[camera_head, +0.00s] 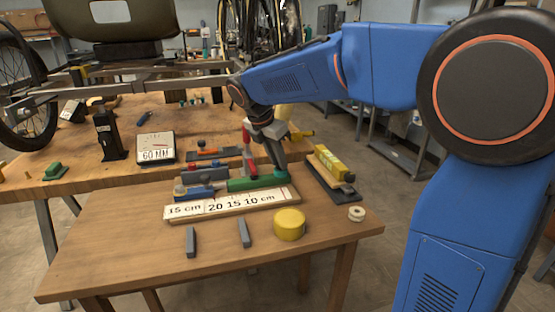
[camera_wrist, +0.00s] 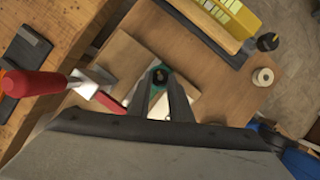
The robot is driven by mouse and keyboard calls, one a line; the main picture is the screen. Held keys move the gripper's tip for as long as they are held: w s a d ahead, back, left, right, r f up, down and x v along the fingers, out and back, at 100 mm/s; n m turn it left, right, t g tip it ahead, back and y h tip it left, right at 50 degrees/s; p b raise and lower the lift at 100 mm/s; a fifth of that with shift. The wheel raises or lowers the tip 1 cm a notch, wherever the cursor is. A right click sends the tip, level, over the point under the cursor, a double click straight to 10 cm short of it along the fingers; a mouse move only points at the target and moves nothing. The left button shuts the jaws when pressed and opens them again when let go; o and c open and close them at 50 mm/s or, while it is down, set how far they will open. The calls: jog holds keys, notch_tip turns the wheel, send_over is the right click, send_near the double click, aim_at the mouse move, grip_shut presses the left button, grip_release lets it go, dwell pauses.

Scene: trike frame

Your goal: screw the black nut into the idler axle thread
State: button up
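My gripper (camera_head: 279,167) points down over the small front table, at the right end of a green piece (camera_head: 252,183) behind the white measuring board. In the wrist view, my gripper's two fingers (camera_wrist: 160,76) are apart, with a small dark round thing (camera_wrist: 159,74) between their tips. It looks like the black nut, with green around it. I cannot tell whether the fingers touch it or it lies just beyond them. The trike frame (camera_head: 150,78) runs across the upper left of the head view. I cannot make out the idler axle thread.
The measuring board (camera_head: 230,203) lies on the front table. A yellow block (camera_head: 329,163), a yellow cylinder (camera_head: 289,224), a pale ring (camera_head: 356,213) and two grey blocks (camera_head: 191,242) are nearby. A red-handled tool (camera_wrist: 34,84) shows left in the wrist view. The table's front is mostly clear.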

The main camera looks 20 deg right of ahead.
jog(key=shift+w+m+g, duration=0.1)
jog(key=shift+m+g, duration=0.3)
jog(key=shift+m, duration=0.5)
jog(key=shift+w+m+g, duration=0.1)
jog(key=shift+m+g, duration=0.2)
jog(key=shift+m, duration=0.5)
jog(key=shift+w+m+g, duration=0.1)
jog(key=shift+m+g, duration=0.2)
jog(key=shift+m, duration=0.6)
jog(key=shift+w+a+m, duration=0.1)
jog(key=shift+m, duration=0.4)
jog(key=shift+m+g+h, duration=0.3)
jog(key=shift+g, duration=0.1)
